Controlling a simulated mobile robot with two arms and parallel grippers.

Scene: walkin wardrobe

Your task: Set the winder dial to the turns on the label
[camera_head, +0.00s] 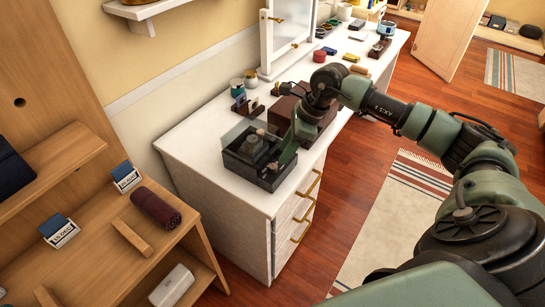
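The winder (245,167) appears to be the dark box with a clear cover on the near end of the white dresser top. A pale knob-like part shows inside it. Its dial and any turns label are too small to make out. My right gripper (287,146) reaches in from the right over the dresser, its green part at the winder's right side. It overlaps the box in the picture, and I cannot tell whether it touches. Its fingertips are not clear enough to show open or shut. My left gripper is out of view.
A brown box (281,114) stands behind the winder, partly hidden by my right arm. A white-framed mirror (288,37) and small jars stand farther back on the dresser (186,137). Wooden shelves at left hold two small cards (60,236) and a rolled dark cloth (156,207).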

